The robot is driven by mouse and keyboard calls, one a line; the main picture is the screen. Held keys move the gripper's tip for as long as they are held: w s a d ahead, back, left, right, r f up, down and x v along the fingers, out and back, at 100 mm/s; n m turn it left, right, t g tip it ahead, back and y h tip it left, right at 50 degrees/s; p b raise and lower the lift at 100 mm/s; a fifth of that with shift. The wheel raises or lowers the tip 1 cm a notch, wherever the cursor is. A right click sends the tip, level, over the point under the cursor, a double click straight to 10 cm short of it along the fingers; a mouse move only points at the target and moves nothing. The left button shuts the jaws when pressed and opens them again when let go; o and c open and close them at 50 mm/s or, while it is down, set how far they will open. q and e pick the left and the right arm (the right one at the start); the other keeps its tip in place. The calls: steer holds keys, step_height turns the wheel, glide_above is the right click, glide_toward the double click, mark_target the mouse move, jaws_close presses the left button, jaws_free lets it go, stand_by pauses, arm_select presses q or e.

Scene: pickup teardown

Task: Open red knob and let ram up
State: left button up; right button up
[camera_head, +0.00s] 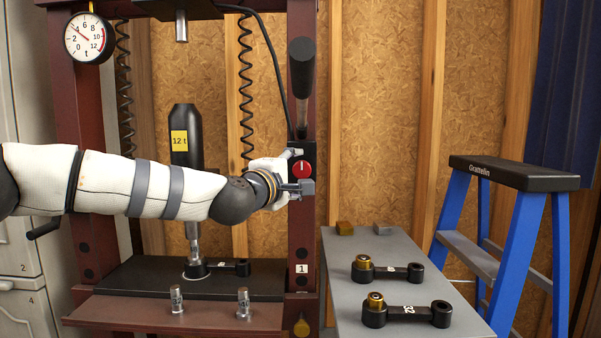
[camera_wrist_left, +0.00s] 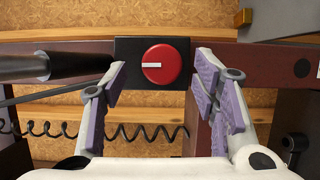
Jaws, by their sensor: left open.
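The red knob (camera_head: 303,169) sits on a black block on the right post of the press. In the left wrist view the knob (camera_wrist_left: 161,64) is round with a white bar lying level across it. My left gripper (camera_head: 300,172) is at the knob in the head view. In the left wrist view my left gripper (camera_wrist_left: 160,80) is open, one finger on each side of the knob, apart from it. My right gripper is not in view.
A black-handled lever (camera_head: 302,75) stands above the knob. A round gauge (camera_head: 89,38) hangs at upper left. A grey bench (camera_head: 345,290) with wrench-like parts and a blue stepladder (camera_head: 515,245) stand at right. Two small metal pieces sit on the press's front ledge (camera_head: 205,312).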

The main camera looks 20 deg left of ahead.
mark_target(302, 169)
arm_select(q)
steer(key=shift+w+f, duration=0.4)
steer(key=shift+w, duration=0.35)
steer(key=shift+w+d+r, duration=0.1)
steer(key=shift+w+r, duration=0.1)
steer(key=shift+w, duration=0.2)
steer(key=shift+r, duration=0.1)
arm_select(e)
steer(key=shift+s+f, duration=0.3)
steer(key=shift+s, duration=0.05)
arm_select(q)
steer(key=c, duration=1.2)
steer(key=shift+o, duration=0.2)
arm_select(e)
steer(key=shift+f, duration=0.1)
